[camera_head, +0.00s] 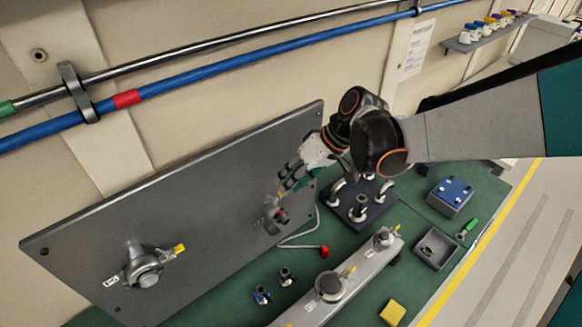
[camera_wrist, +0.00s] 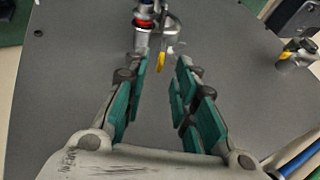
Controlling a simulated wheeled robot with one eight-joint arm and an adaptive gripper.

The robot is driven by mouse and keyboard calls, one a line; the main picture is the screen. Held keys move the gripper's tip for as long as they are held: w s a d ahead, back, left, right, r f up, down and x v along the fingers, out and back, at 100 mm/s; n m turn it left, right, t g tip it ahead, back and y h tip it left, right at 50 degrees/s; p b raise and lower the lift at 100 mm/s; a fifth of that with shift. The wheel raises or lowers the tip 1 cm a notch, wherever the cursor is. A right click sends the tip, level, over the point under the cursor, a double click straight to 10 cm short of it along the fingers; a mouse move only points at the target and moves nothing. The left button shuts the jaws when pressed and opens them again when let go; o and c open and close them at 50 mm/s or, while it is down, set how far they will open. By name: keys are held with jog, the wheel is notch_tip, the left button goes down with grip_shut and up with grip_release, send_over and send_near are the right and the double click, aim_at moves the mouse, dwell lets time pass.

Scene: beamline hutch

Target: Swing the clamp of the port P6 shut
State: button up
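A dark grey panel (camera_head: 215,215) carries two ports. The port close to my gripper (camera_head: 277,214) has a red ring; its label is too small to read, so I cannot confirm it is P6. In the wrist view this port (camera_wrist: 145,22) is at the top, with its metal clamp (camera_wrist: 165,38) standing out to one side and ending in a yellow tip (camera_wrist: 161,62). My gripper (camera_head: 284,186) is at the panel; in the wrist view its green-padded fingers (camera_wrist: 160,75) are open and empty. The yellow tip lies ahead, between the finger lines, with no contact visible.
Another panel port (camera_head: 142,270) with a yellow-tipped clamp is at lower left. A grey rail (camera_head: 310,312) with fittings, a dark stand with hooks (camera_head: 357,205), a blue-topped box (camera_head: 450,194) and a tray (camera_head: 435,248) stand on the green bench. A line runs to a red end (camera_head: 324,252).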

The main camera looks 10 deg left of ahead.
jog(key=shift+x, duration=1.65)
grip_shut()
jog(key=shift+f, duration=0.1)
